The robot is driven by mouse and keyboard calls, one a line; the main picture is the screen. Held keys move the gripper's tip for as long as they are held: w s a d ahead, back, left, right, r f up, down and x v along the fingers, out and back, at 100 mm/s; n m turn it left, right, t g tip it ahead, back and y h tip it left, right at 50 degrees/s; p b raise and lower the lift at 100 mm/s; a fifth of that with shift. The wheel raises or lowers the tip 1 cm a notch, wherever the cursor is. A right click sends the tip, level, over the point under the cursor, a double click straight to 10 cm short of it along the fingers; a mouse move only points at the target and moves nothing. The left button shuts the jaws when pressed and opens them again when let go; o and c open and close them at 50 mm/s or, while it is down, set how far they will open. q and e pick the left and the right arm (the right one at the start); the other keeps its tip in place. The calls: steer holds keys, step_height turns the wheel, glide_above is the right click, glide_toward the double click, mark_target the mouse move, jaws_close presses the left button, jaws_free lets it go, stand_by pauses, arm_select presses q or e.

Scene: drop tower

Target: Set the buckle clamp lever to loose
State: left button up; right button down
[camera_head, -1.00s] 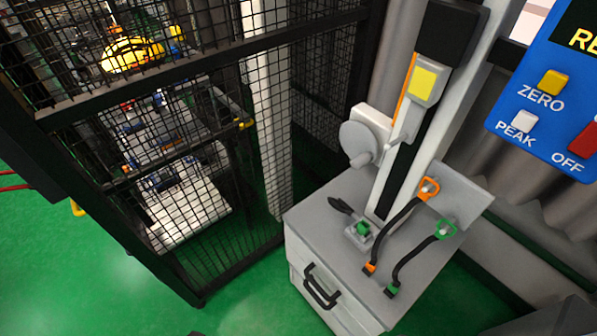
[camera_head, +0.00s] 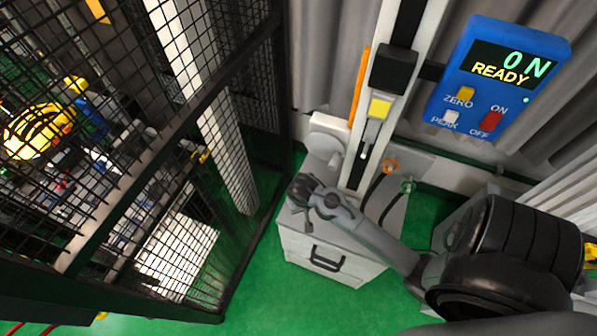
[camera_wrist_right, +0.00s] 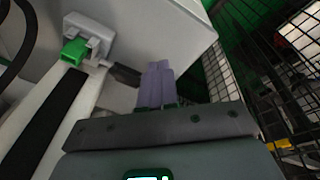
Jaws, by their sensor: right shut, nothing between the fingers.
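The buckle clamp (camera_wrist_right: 90,35) is a grey block with a green part (camera_wrist_right: 74,52), on the light grey cabinet top. Its black lever (camera_wrist_right: 124,74) sticks out from the clamp toward my right gripper in the right wrist view. My right gripper (camera_wrist_right: 157,75) is shut and empty, with its fingertips right beside the lever's end. I cannot tell whether they touch. In the head view, my right gripper (camera_head: 303,188) is over the cabinet's left part, and my arm hides most of the clamp. My left gripper is not in view.
The cabinet (camera_head: 330,258) stands by a rail column (camera_head: 362,140). Two dark straps with orange (camera_head: 391,167) and green (camera_head: 408,186) ends are at its right. A black mesh cage (camera_head: 215,170) stands left. A blue display box (camera_head: 500,80) reads 0 N READY.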

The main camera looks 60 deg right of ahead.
steer(key=w+d+r+m+g+p, duration=0.2)
steer(key=w+d+r+m+p, duration=0.1)
steer(key=d+r+m+p, duration=0.5)
arm_select(q)
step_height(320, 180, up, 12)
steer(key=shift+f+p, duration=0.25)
steer(key=shift+p, duration=0.15)
arm_select(e)
steer(key=shift+n+y, duration=0.4)
steer(key=shift+n, duration=0.2)
steer(key=f, duration=0.6)
steer(key=s+f, duration=0.1)
steer(key=f, duration=0.2)
steer(key=shift+d+f, duration=0.3)
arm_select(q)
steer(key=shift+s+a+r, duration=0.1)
